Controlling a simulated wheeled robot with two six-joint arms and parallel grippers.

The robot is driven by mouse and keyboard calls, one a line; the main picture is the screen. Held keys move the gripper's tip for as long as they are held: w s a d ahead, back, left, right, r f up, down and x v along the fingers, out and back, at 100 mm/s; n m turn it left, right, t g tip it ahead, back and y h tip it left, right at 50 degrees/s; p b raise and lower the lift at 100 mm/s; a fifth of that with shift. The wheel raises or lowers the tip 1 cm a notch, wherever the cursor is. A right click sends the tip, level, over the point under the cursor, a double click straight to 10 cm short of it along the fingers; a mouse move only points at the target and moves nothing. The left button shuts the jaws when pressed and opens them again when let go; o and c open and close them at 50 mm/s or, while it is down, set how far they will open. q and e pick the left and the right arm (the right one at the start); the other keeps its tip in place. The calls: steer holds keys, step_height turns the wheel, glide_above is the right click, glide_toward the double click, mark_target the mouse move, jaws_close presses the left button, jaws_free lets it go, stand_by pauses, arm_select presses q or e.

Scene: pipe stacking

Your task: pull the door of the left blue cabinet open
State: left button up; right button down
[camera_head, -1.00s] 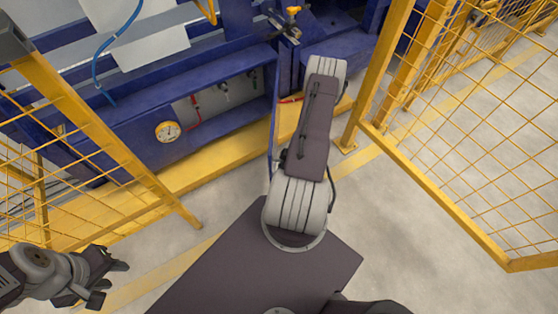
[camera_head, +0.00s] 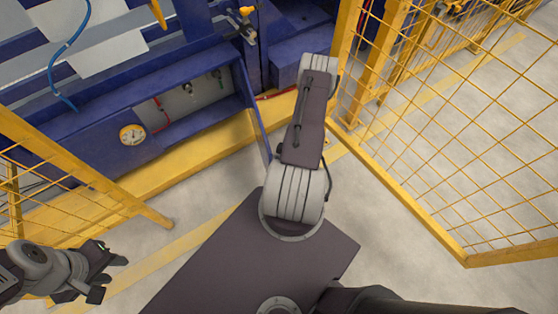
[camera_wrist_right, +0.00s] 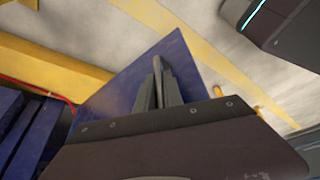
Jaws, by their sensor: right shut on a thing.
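The left blue cabinet (camera_head: 70,141) stands at the upper left of the head view, its recess with hoses and fittings exposed. Its door (camera_head: 256,118) is a thin blue panel, seen nearly edge-on and swung outward from the recess's right side. In the right wrist view the door (camera_wrist_right: 112,98) is a broad blue sheet. My right gripper (camera_wrist_right: 158,78) is shut at the door, its fingers upright against the panel; the exact grip point is hidden. In the head view my arm hides that gripper. My left gripper (camera_head: 112,277) is open and empty at the lower left, away from the cabinet.
A yellow mesh fence (camera_head: 75,170) stands at left, and another (camera_head: 455,150) at right close to my right arm. A round gauge (camera_head: 132,134) sits on the cabinet front. A yellow base beam (camera_head: 190,160) runs below it. Grey floor is clear around the door's lower end.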

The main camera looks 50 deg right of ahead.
steer(key=c, duration=1.5)
jaws_free()
steer(key=p+v, duration=0.4)
steer(key=v, duration=0.5)
steer(key=shift+w, duration=0.1)
